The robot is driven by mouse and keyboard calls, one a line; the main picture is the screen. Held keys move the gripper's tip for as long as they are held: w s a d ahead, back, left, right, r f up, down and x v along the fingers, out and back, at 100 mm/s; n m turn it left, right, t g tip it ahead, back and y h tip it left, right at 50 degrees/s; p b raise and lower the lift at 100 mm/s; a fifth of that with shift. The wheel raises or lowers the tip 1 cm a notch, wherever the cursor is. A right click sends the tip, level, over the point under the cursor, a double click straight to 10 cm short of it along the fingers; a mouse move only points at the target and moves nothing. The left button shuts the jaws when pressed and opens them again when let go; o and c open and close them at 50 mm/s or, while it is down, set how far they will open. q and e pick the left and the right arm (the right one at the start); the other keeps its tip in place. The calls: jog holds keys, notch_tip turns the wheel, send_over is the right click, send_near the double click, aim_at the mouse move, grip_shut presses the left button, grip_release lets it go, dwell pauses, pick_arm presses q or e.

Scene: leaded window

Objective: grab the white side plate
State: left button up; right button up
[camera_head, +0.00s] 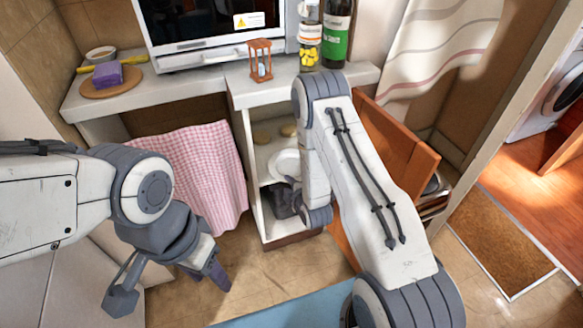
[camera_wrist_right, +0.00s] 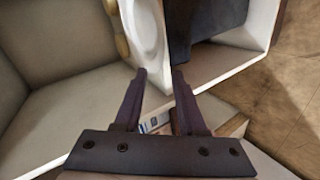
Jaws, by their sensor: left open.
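The white side plate (camera_head: 285,164) is on a shelf inside the open cabinet, partly hidden by my right arm. In the right wrist view its rim (camera_wrist_right: 149,32) shows just beyond the fingertips. My right gripper (camera_wrist_right: 159,76) is open, with a gap between its fingers and nothing clearly held. My left gripper (camera_head: 168,287) is open and empty, hanging low at the left, away from the cabinet.
The orange cabinet door (camera_head: 398,150) stands open right of my right arm. A pink checked cloth (camera_head: 196,170) hangs left of the cabinet. An hourglass (camera_head: 261,60) and bottles (camera_head: 336,35) stand on the counter above.

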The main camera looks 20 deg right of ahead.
jog(key=x, duration=0.4)
jog(key=shift+w+d+f+b, duration=0.2)
jog(key=shift+d+b, duration=0.1)
jog(key=shift+d, duration=0.1)
jog(key=shift+c, duration=0.3)
grip_shut()
dwell(0.8)
